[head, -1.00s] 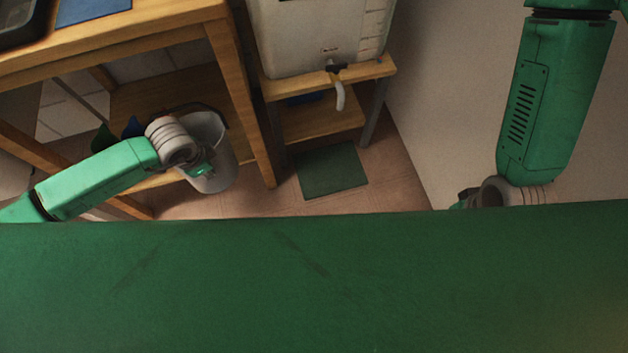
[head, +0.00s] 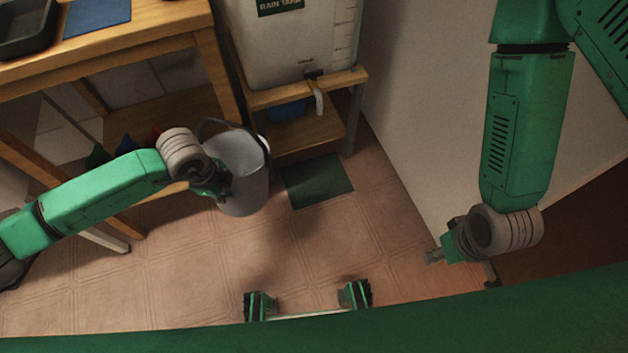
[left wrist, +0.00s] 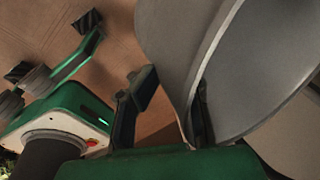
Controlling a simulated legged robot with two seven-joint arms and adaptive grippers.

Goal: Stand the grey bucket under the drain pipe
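The grey bucket (head: 246,178) with its dark handle is in the head view, left of the green mat (head: 318,182). My left gripper (head: 224,180) is shut on the bucket's wall near the rim. The left wrist view shows the bucket's wall (left wrist: 225,75) between the two fingers (left wrist: 170,105). The white drain pipe (head: 319,101) hangs from the rain tank (head: 295,45), above and behind the mat. The bucket is apart from the pipe. Whether its base touches the floor is hard to tell. My right gripper (head: 461,268) is open and empty at the right.
The tank stands on a wooden stand (head: 347,78) with a blue item on its lower shelf. A wooden table (head: 165,40) with a black tray (head: 27,30) and a blue mat (head: 97,16) is at the left. A white wall (head: 425,110) bounds the right. Tiled floor (head: 190,270) in front is clear.

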